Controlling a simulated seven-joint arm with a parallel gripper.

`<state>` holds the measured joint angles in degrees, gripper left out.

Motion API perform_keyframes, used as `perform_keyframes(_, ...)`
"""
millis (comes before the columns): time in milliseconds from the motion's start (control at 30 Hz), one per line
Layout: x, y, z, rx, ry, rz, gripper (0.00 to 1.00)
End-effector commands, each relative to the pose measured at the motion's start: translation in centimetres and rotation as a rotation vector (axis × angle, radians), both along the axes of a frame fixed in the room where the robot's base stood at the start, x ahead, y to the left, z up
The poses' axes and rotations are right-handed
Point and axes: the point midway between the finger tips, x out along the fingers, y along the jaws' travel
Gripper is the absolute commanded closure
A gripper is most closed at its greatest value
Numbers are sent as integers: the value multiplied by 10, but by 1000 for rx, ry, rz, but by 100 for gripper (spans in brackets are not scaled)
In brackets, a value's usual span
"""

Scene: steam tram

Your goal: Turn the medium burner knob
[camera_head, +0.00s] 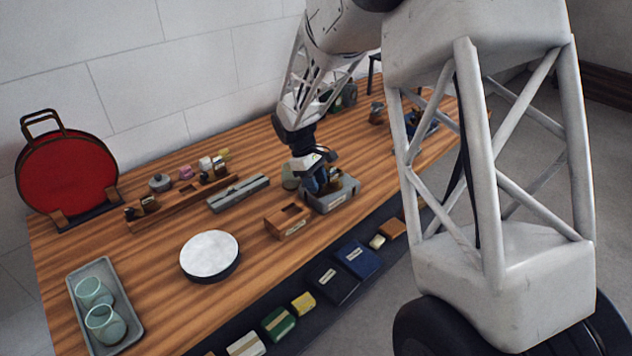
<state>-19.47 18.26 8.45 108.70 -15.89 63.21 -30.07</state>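My gripper (318,183) points down at a low grey block (342,197) in the middle of the wooden table. Its fingers are dark and small in this view, and I cannot tell whether they are open or shut, or whether they touch anything. The grey block has a pale label on its front face. I cannot make out a burner knob; it may be hidden behind the gripper or too small to see.
A wooden box (288,222) stands just left of the grey block. Behind it lie a long grey case (238,194) and a small-item rack (185,203). A white-topped disc (210,254), a tray (130,327) with two glasses and an upright red disc (68,174) are further left.

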Motion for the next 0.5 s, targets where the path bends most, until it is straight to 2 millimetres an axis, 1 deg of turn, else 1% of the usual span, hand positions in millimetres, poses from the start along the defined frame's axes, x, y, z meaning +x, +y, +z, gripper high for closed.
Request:
perform_keyframes(300,0,-1,-2,0,0,0,64)
perform_keyframes(333,0,-1,-2,0,0,0,65)
perform_keyframes(500,0,0,-2,0,0,0,91)
